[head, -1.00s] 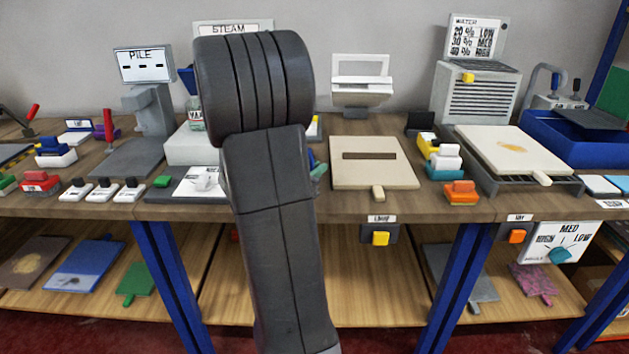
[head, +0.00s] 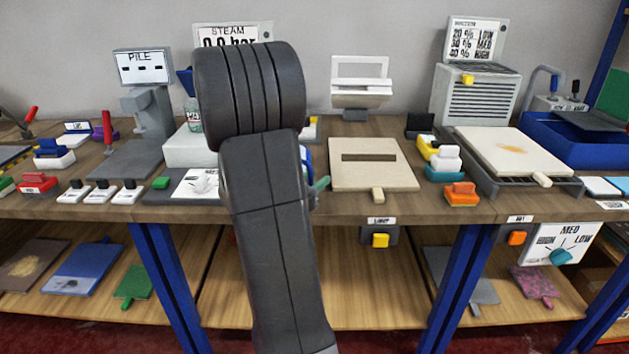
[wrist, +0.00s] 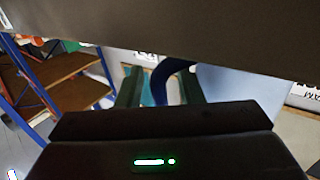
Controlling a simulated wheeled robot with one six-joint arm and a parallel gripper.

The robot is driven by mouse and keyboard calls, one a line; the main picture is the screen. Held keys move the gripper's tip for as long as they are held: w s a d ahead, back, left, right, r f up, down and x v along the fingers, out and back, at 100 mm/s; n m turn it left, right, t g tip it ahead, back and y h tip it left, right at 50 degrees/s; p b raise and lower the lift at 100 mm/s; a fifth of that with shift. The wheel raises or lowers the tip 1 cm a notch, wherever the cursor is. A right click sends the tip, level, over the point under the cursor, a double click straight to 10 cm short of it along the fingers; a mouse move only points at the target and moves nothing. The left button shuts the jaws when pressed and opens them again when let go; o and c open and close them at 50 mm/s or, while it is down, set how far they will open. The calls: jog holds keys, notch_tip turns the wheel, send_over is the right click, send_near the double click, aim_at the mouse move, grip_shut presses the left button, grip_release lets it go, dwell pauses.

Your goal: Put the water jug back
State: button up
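My gripper (wrist: 160,92) shows in the wrist view with its two dark green fingers apart. A dark blue curved handle (wrist: 173,70) stands between or just beyond them, nearer the right finger; contact cannot be made out. A pale blue-grey body (wrist: 238,86) beside the handle seems to be the water jug, largely cut off by dark parts of mine. In the head view my arm hides most of this spot. Only a bit of blue and white (head: 306,158) and a greenish finger (head: 320,184) show at the arm's right edge.
The workbench (head: 415,208) is crowded. A steam display (head: 232,34) stands behind my arm, with a small bottle (head: 193,115) to its left. A beige board (head: 345,180) lies right of my arm; a grey vented machine (head: 478,95) stands farther right. A lower shelf (head: 375,290) has bare room.

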jog(key=v, duration=1.2)
jog(key=shift+r, duration=0.1)
